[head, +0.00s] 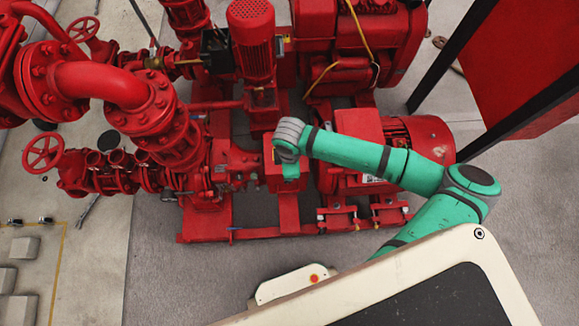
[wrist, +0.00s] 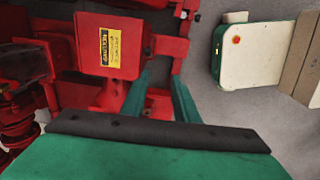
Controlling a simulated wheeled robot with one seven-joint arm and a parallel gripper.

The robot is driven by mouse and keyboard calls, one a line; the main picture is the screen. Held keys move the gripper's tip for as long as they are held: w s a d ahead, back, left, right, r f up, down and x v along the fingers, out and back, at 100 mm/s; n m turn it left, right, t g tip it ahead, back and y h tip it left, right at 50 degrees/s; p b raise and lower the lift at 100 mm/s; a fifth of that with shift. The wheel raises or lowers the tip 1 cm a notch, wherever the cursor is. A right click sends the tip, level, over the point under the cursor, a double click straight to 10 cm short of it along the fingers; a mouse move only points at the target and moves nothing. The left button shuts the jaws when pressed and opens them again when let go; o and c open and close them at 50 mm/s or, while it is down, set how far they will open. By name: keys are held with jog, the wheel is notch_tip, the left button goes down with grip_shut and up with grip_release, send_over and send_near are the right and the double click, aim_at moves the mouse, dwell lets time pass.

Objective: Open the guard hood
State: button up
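The guard hood seems to be the red box with a yellow warning label (wrist: 108,46) at the upper left of the wrist view. In the head view a red box (head: 272,178) between the pump and the red motor looks like the same part, partly hidden by my wrist. My gripper (wrist: 162,82) shows two green fingers spread apart with nothing between them. The fingers are beside the label box, at its lower right in the wrist view. I cannot tell whether they touch it. In the head view my gripper (head: 291,171) is mostly hidden under the wrist.
Red pipes and valves (head: 110,85) fill the left. The red motor (head: 415,140) lies under my forearm. A red panel with a black frame (head: 525,70) stands at the right. Grey floor (head: 160,270) is clear in front of the red base frame (head: 265,233).

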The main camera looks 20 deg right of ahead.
jog(key=shift+r, duration=0.8)
